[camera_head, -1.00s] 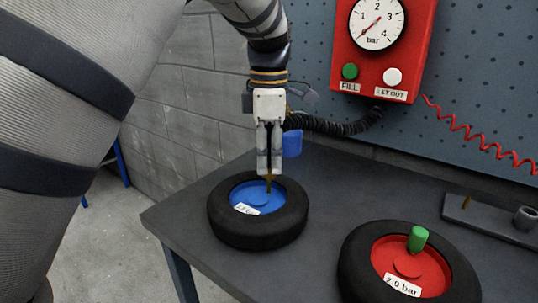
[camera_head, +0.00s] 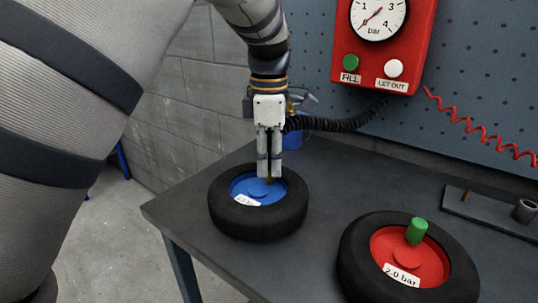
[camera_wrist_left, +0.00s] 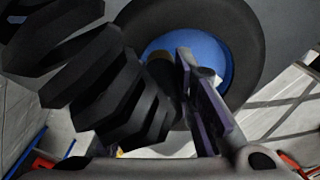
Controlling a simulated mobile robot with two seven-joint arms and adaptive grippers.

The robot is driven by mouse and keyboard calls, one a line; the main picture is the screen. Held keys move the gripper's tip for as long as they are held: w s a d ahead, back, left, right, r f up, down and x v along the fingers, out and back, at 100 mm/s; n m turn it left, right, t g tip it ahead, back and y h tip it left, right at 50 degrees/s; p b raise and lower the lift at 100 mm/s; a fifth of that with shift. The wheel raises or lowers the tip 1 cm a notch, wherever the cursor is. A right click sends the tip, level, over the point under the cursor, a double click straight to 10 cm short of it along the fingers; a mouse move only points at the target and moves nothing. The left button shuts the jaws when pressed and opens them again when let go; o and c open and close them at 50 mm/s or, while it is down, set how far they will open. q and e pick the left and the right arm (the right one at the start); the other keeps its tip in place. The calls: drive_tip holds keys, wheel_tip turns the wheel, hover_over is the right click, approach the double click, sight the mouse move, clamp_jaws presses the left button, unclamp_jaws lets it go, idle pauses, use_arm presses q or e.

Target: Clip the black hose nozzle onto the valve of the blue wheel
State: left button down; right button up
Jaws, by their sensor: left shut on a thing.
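The blue wheel (camera_head: 245,187), with a blue hub in a black tyre, lies flat on the bench. Its thin brass valve (camera_head: 268,181) shows just under my left gripper (camera_head: 269,176), which points straight down. This gripper is shut on the black hose nozzle, mostly hidden between the fingers. The black ribbed hose (camera_head: 340,123) runs from the gripper to the red box. In the left wrist view the ribbed hose (camera_wrist_left: 85,75) fills the left, with the blue hub (camera_wrist_left: 195,48) beyond. I cannot tell whether nozzle and valve touch. My right gripper is out of view.
A red wheel (camera_head: 355,270) with a green cap (camera_head: 416,232) and a "2.0 bar" label lies at the right. The red gauge box (camera_head: 420,60) hangs on the pegboard. A blue object (camera_head: 293,140) is behind the hose. A grey holder (camera_head: 490,212) stands far right.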

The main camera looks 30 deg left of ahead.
use_arm(q)
drive_tip(key=shift+f, duration=0.1)
drive_tip(key=c, duration=1.3)
unclamp_jaws()
wheel_tip(320, 180, up, 12)
drive_tip(key=shift+s+r, duration=0.1)
